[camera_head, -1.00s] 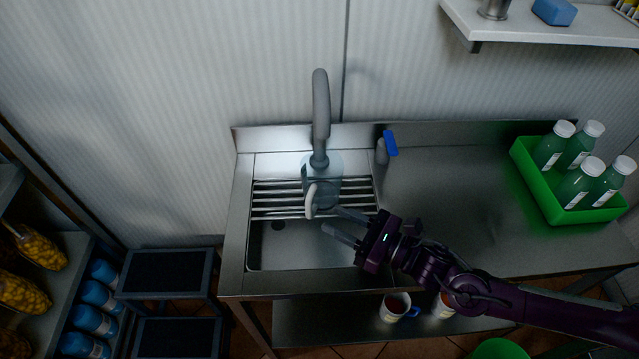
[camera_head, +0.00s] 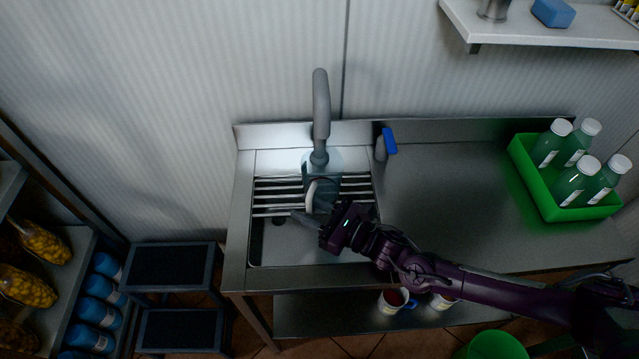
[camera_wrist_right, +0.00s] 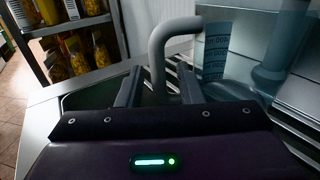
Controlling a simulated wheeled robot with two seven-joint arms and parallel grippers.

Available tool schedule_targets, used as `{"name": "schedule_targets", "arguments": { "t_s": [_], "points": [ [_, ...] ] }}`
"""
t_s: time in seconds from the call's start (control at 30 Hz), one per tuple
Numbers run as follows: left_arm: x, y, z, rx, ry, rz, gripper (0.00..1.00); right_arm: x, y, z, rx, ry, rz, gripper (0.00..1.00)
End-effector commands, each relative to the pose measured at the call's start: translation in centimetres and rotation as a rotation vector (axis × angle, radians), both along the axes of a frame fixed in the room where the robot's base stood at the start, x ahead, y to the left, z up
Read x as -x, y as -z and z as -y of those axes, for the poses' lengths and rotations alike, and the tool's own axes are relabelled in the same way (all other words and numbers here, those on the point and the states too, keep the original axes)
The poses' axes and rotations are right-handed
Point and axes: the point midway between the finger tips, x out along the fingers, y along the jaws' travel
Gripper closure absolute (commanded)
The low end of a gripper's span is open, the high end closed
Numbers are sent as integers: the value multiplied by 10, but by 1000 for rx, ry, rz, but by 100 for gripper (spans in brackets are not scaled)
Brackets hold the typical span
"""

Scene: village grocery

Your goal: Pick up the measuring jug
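The measuring jug (camera_head: 328,187) is a translucent blue vessel with a pale handle. It stands on the bar rack of the sink, below the grey tap. My right gripper (camera_head: 303,220) is over the sink just in front of the jug. In the right wrist view the two fingers of my right gripper (camera_wrist_right: 158,88) are apart, with the jug's grey handle (camera_wrist_right: 156,55) between and beyond them. The jug's body (camera_wrist_right: 216,50) shows behind the handle, to the right. I see no clear contact. My left gripper is not in view.
The grey tap (camera_head: 321,105) rises close behind the jug. A blue-topped spray bottle (camera_head: 386,146) stands right of the sink. A green crate (camera_head: 548,200) holds several bottles at the far right. The counter between them is clear.

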Motion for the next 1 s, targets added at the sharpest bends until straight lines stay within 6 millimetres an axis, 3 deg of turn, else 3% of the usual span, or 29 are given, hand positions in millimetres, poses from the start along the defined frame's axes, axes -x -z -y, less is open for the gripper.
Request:
{"name": "schedule_targets", "arguments": {
  "t_s": [0.07, 0.3, 1.0],
  "points": [
    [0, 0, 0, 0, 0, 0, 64, 0, 0, 0, 0, 0, 0, 70],
    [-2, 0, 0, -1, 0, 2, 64, 0, 0, 0, 0, 0, 0, 100],
    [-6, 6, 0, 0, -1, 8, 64, 3, -5, 0, -2, 0, 3, 100]
  ]
}}
